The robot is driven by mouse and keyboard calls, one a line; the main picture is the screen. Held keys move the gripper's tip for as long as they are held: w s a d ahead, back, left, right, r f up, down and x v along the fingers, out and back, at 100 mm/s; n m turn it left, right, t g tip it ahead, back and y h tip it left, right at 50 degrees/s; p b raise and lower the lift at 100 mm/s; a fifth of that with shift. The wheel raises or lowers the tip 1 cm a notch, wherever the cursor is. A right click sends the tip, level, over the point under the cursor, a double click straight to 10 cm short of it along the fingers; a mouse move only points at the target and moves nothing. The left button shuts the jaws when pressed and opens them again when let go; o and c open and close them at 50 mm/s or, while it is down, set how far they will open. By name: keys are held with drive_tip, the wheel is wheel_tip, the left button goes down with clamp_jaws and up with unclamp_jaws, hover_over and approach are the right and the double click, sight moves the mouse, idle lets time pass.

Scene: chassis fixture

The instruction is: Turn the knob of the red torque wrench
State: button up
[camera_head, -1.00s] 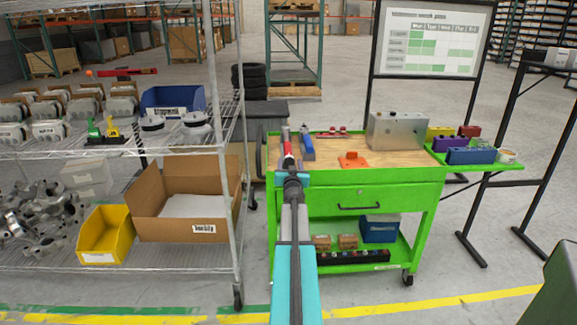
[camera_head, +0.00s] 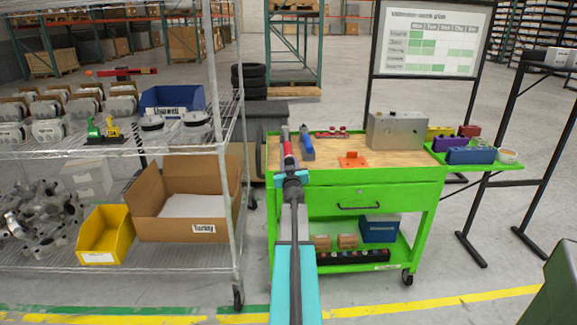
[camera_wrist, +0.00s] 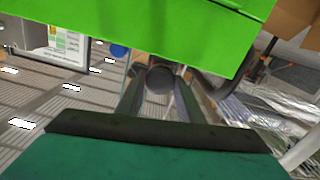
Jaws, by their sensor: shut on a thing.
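The red torque wrench (camera_head: 287,149) lies on the cart top near its left edge, pointing away from me, with a grey far end. Its near end reaches the front edge, where my gripper (camera_head: 291,178) covers the knob in the head view. In the wrist view a dark round knob end (camera_wrist: 160,79) sits between the two fingers of my gripper (camera_wrist: 159,88). The fingers are shut on it, just beside the green cart edge (camera_wrist: 150,35). The knob's markings cannot be seen.
A blue tool (camera_head: 306,146) lies close to the right of the wrench. An orange part (camera_head: 352,159) and a grey metal box (camera_head: 397,131) stand farther right on the green cart (camera_head: 355,178). A wire shelf (camera_head: 120,151) with bins stands at the left.

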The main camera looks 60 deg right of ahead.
drive_tip(key=shift+n, duration=1)
drive_tip(key=o, duration=1.1)
drive_tip(key=shift+v, duration=6.95)
drive_tip(key=shift+w, duration=0.1)
